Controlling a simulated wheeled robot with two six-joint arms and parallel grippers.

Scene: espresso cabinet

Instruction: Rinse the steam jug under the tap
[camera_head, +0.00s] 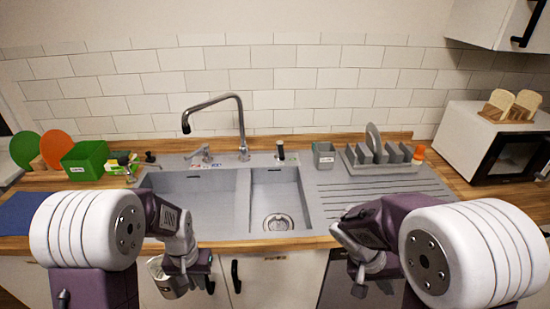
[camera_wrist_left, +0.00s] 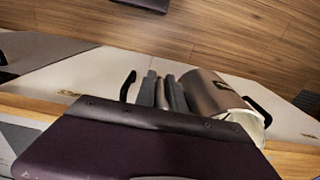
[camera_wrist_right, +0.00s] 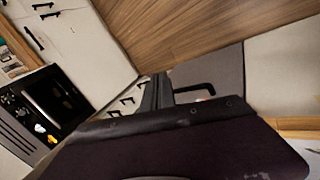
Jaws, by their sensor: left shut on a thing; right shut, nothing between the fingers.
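The metal steam jug (camera_head: 166,281) is at my left gripper (camera_head: 200,268), below the counter's front edge and outside the sink. In the left wrist view the jug (camera_wrist_left: 212,92) lies beside the fingers (camera_wrist_left: 170,95), which are shut on it; the exact contact is partly hidden. The tall curved tap (camera_head: 241,118) stands behind the sink, with its spout over the left basin (camera_head: 195,200). No water stream shows. My right gripper (camera_head: 362,280) is shut and empty in front of the counter; its closed fingers (camera_wrist_right: 157,92) show in the right wrist view.
The right basin (camera_head: 275,190) has a round drain. A ribbed drainboard (camera_head: 385,195) with a grey dish rack (camera_head: 375,158) lies to the right, a microwave (camera_head: 490,145) beyond. A green box (camera_head: 86,160) stands left.

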